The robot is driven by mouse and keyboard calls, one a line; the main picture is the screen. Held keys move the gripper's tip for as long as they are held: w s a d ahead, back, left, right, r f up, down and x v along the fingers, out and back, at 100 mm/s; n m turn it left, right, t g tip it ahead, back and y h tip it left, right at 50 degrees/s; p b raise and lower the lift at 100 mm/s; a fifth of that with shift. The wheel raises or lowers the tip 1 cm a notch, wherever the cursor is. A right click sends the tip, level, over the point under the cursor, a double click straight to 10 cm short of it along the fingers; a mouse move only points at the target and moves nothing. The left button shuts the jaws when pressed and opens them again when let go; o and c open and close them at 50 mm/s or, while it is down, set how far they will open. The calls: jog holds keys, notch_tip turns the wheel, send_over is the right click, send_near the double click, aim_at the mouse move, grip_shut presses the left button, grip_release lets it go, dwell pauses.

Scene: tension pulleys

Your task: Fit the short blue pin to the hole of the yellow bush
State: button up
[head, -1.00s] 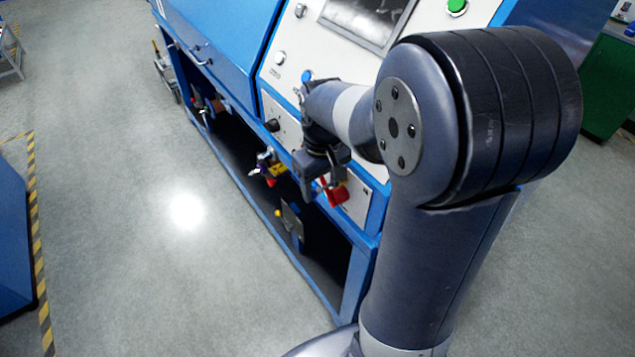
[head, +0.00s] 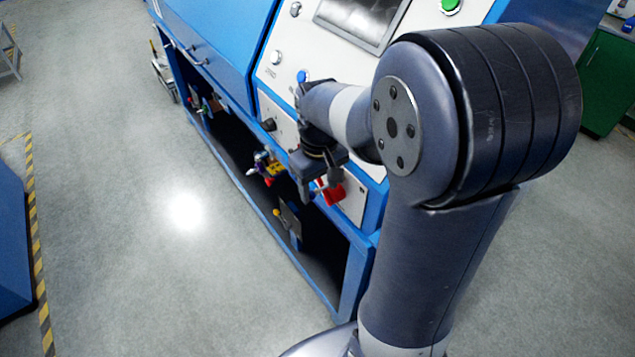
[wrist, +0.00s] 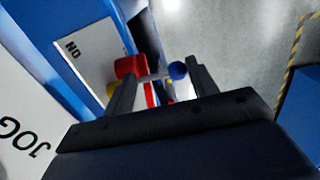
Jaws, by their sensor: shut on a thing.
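My gripper (wrist: 165,75) shows its two fingers apart in the wrist view, with a round blue end between them, close to the right finger. I take this for the short blue pin (wrist: 177,71); a thin grey piece shows beside it. The fingers are closed on it, though the contact is hard to see. In the head view my gripper (head: 312,190) hangs at the machine's front, beside a red part (head: 333,194). A yellow piece (head: 274,168), possibly the yellow bush, shows left of it.
A red cylinder (wrist: 130,66) is by the left finger in the wrist view. The blue machine frame (head: 357,275) has an open lower bay with a grey plate (head: 290,222). A white panel with knobs is above. The grey floor (head: 130,240) in front is clear.

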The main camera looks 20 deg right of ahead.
jog(key=shift+w+r, duration=0.15)
dwell(1.2)
jog(key=shift+w+a+p, duration=0.2)
jog(key=shift+a+p, duration=0.05)
jog(key=shift+p, duration=0.05)
dwell(0.4)
jog(key=shift+d, duration=0.2)
jog(key=shift+s+a, duration=0.15)
jog(key=shift+a, duration=0.1)
dwell(0.8)
jog(key=shift+d, duration=0.1)
